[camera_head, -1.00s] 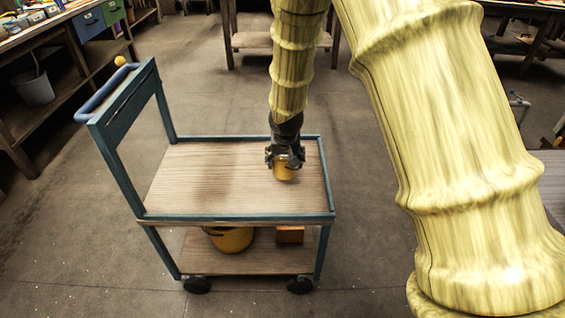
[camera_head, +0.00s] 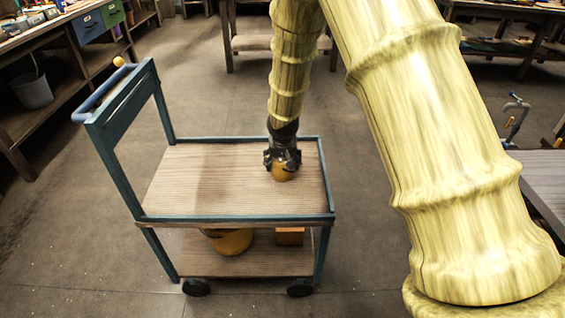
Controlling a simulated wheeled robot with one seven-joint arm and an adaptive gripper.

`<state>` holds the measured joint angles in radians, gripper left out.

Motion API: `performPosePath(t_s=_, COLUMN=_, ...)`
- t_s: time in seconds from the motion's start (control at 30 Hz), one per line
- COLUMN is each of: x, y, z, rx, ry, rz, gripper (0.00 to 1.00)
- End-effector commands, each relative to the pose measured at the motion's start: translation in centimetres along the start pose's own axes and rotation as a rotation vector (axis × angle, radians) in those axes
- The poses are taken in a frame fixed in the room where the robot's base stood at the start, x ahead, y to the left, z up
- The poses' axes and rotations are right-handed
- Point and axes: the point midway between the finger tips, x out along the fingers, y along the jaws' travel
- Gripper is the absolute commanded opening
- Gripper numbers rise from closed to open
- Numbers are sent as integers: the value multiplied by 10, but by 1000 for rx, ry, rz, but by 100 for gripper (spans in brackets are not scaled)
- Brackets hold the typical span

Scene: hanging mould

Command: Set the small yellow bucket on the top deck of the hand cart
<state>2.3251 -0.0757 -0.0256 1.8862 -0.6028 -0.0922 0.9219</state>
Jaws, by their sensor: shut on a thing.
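The hand cart has a teal frame and a ribbed wooden top deck (camera_head: 215,190), which is otherwise bare. My gripper (camera_head: 282,166) points down over the right part of this deck, inside the raised rim.
A larger yellow bucket (camera_head: 232,241) and an orange-brown box (camera_head: 289,236) stand on the cart's lower deck. The cart's handle (camera_head: 100,93) rises at the left. A shelf with a grey bucket (camera_head: 34,91) is far left; a grey bench (camera_head: 546,185) is at right.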

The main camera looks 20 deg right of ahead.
Motion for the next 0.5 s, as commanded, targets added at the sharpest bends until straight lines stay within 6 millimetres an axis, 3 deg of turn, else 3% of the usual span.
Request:
performPosePath(t_s=0.07, x=2, y=0, z=1, rx=0, ry=0, rz=0, gripper=19)
performPosePath(t_s=0.1, x=3, y=0, z=1, rx=0, ry=-1, rz=0, gripper=74)
performPosePath(t_s=0.2, x=2, y=0, z=1, rx=0, ry=-1, rz=0, gripper=92)
performPosePath(t_s=0.5, x=2, y=0, z=1, rx=0, ry=-1, rz=0, gripper=95)
